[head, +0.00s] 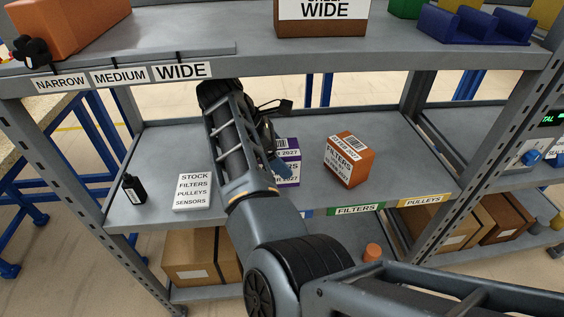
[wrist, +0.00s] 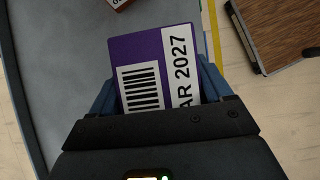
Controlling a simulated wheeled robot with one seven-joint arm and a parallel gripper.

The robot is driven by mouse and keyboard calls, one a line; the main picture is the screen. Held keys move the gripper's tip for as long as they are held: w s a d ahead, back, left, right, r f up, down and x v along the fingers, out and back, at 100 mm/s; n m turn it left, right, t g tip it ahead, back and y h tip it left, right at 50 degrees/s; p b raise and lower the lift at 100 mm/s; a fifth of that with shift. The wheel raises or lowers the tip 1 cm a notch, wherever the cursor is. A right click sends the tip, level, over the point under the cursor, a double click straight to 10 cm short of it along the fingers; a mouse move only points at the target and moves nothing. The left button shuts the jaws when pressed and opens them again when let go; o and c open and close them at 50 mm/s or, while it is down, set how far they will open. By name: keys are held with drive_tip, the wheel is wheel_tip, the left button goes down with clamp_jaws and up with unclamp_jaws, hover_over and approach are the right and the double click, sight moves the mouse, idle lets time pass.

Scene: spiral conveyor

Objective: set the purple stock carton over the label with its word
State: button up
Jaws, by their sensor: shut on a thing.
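The purple stock carton (head: 291,170) is at the middle shelf, mostly behind my arm in the head view. Its printed word is partly hidden; only the ending "RS" and "2027" show. In the wrist view the purple carton (wrist: 135,52) sits between the blue fingers of my gripper (wrist: 160,88), which is shut on it. I cannot tell whether its base touches the shelf. On the shelf's front edge are a green FILTERS label (head: 355,210), a yellow PULLEYS label (head: 424,200) and a blue label (head: 306,213) mostly hidden by my arm.
An orange FILTERS carton (head: 347,160) stands right of the purple one, behind the FILTERS label. A white list card (head: 194,192) and a black bottle (head: 134,189) stand at left. The shelf right of the orange carton is clear.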

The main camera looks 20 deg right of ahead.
drive_tip(key=shift+s+d+f, duration=0.1)
drive_tip(key=shift+d+f, duration=0.05)
drive_tip(key=shift+d, duration=0.15)
drive_tip(key=shift+f, duration=1.55)
drive_tip(key=shift+f, duration=0.2)
drive_tip(key=o, duration=1.2)
drive_tip(key=shift+c, duration=0.2)
drive_tip(key=shift+r, duration=0.1)
